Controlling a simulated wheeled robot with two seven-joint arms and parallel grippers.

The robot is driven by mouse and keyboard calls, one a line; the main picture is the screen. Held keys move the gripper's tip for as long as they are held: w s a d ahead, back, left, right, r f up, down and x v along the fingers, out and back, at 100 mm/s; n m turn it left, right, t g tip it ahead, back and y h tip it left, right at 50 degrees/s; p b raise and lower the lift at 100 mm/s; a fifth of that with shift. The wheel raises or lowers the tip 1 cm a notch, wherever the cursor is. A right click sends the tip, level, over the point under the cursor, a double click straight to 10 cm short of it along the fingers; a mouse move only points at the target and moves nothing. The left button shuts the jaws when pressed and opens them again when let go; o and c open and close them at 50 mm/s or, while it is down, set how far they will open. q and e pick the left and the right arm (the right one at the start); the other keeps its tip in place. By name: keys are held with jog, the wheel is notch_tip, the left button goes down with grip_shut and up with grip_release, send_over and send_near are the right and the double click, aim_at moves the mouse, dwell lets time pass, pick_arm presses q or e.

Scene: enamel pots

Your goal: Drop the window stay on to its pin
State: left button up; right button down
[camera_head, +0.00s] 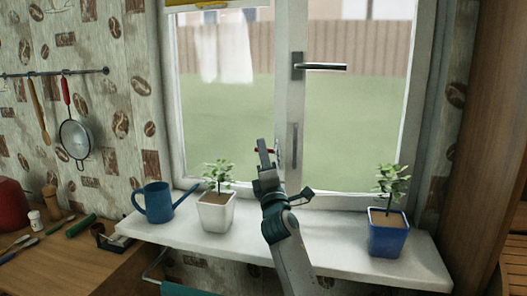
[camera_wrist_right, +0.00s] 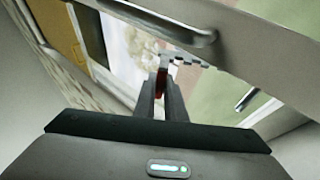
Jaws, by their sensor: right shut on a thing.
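My right gripper (camera_head: 264,146) is raised in front of the window's middle upright, above the sill. In the wrist view its fingers (camera_wrist_right: 162,100) are shut on the red part of the window stay (camera_wrist_right: 163,80). The stay's grey strip, with a notched or holed edge, runs right from the fingers (camera_wrist_right: 190,60). In the head view only small red and silver bits of the stay (camera_head: 277,150) show beside the fingers. I cannot make out the pin in either view. My left gripper is not in view.
The white sill (camera_head: 335,235) holds a blue watering can (camera_head: 158,202), a white potted plant (camera_head: 216,210) and a blue potted plant (camera_head: 387,235). My right arm rises between the two plants. A dark window handle (camera_head: 325,67) is above. A wooden counter (camera_head: 75,265) is at left.

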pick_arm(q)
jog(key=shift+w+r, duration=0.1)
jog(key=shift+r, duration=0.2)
pick_arm(e)
jog(key=shift+s+f, duration=0.25)
jog(key=shift+f, duration=0.15)
jog(key=c, duration=1.8)
grip_release()
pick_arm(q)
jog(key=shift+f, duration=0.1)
